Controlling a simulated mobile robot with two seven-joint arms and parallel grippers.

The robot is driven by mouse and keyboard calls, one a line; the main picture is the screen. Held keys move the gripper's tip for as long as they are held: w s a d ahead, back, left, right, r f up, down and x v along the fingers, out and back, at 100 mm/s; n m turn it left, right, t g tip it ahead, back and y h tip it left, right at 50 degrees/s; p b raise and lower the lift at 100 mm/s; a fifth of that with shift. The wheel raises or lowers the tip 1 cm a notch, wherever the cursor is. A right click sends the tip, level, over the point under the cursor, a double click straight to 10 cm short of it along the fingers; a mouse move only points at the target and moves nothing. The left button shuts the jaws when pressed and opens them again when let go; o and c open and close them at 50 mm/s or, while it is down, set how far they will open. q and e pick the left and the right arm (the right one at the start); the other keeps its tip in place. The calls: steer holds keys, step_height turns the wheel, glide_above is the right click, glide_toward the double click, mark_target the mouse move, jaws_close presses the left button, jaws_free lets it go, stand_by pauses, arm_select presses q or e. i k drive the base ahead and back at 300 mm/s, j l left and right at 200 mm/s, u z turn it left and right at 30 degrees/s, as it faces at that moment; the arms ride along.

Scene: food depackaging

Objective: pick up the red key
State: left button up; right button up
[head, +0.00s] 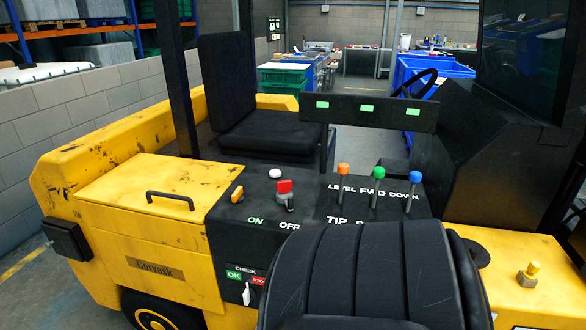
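The red key (284,187) stands on the black control panel (225,222) of a yellow forklift, near the middle of the head view. Its red head is on top and a grey part shows below it, above the printed words ON and OFF. A white round button (275,173) is just behind it, and an orange switch (237,195) is to its left. Neither of my grippers is in view.
Three levers with orange (343,169), green (378,173) and blue (416,177) knobs stand right of the key. A black seat back (365,275) fills the lower middle. A yellow lid with a black handle (170,199) is at left. Another black seat (228,90) is behind.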

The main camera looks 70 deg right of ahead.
mark_target(283, 186)
steer(key=z, duration=1.5)
